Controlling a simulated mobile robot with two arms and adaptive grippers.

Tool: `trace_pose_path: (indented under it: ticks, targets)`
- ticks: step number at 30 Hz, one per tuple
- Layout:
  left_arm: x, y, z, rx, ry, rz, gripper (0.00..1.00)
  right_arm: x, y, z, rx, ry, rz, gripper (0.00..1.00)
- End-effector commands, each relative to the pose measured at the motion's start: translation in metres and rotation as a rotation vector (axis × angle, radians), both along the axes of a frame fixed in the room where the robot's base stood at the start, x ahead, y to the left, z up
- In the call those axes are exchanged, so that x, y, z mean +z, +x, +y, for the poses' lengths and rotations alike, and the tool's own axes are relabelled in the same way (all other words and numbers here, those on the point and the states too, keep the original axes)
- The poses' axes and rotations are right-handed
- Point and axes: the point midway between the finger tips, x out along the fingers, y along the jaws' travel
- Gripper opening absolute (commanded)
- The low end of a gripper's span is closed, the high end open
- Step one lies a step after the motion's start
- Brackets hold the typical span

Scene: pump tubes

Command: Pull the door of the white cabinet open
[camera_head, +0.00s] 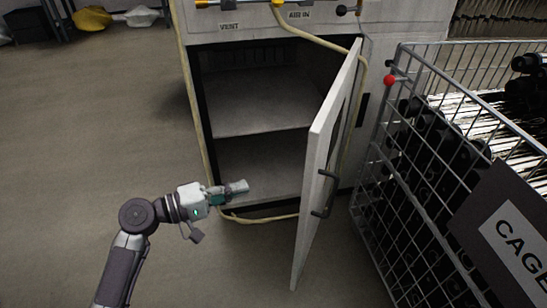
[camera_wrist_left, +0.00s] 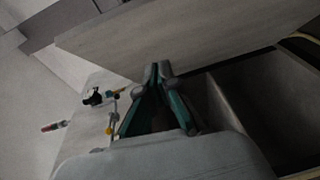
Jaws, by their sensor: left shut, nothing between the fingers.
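The white cabinet (camera_head: 257,158) stands at the centre of the head view, with an empty interior split by a shelf. Its door (camera_head: 316,185) stands wide open, swung toward me on its right side. A dark bar handle (camera_head: 325,194) is on the door's outer face. My left gripper (camera_head: 241,186) is shut and empty, in front of the lower opening and left of the door, apart from the handle. In the left wrist view the gripper (camera_wrist_left: 159,72) has its fingertips together, with a pale panel behind them. My right gripper is not in view.
A wire cage (camera_head: 400,187) holding dark items stands to the right, close to the open door. A yellowish hose (camera_head: 262,219) runs down the cabinet's left edge and along its base. The floor (camera_head: 85,125) on the left is clear.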

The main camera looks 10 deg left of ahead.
Motion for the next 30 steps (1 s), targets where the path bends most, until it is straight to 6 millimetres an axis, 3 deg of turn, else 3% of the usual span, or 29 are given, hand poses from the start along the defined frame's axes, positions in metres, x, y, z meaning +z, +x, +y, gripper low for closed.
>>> trace_pose_path:
  ticks: [3, 8, 18, 21, 30]
  targets:
    - [0.013, -0.009, 0.002, -0.044, -0.058, 0.008, 0.0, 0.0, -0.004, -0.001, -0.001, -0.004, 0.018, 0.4]
    - [0.016, -0.005, -0.008, -0.054, -0.075, 0.009, 0.0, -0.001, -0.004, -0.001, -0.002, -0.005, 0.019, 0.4]
    - [0.016, 0.028, -0.069, -0.053, -0.075, 0.008, 0.0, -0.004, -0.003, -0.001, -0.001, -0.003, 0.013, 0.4]
    - [0.016, 0.037, -0.087, -0.051, -0.075, 0.008, 0.0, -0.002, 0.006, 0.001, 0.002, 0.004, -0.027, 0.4]
    - [0.015, 0.027, -0.121, -0.049, -0.071, 0.01, 0.0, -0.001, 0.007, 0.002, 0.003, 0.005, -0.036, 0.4]
